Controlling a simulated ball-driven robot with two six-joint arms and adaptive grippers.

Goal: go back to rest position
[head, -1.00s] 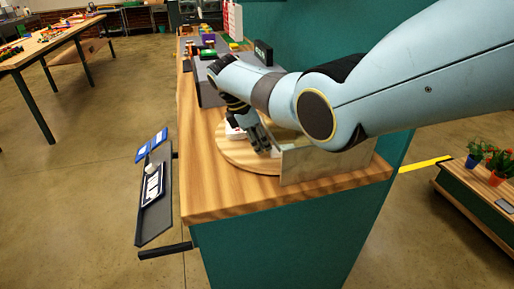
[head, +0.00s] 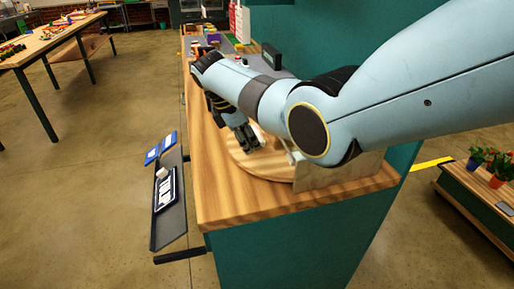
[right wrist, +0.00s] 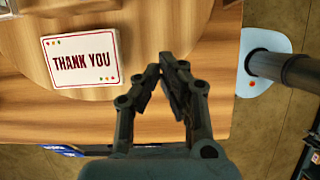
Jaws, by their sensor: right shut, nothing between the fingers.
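My right gripper (head: 246,142) is above the left part of the round wooden board (head: 252,170) on the counter. In the right wrist view its fingertips (right wrist: 173,66) meet, with nothing between them. A white "THANK YOU" card (right wrist: 80,60) with a red border lies on the board (right wrist: 150,30), left of the fingers and apart from them. In the head view my right arm hides most of the board and what lies on it. My left gripper is not in view.
A wooden counter (head: 225,205) is under the arm, with a clear panel (head: 335,172) at the board's near right. A dark side tray (head: 170,225) hangs off the counter's left side. A low bench with potted flowers (head: 497,165) stands right. Open floor lies left.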

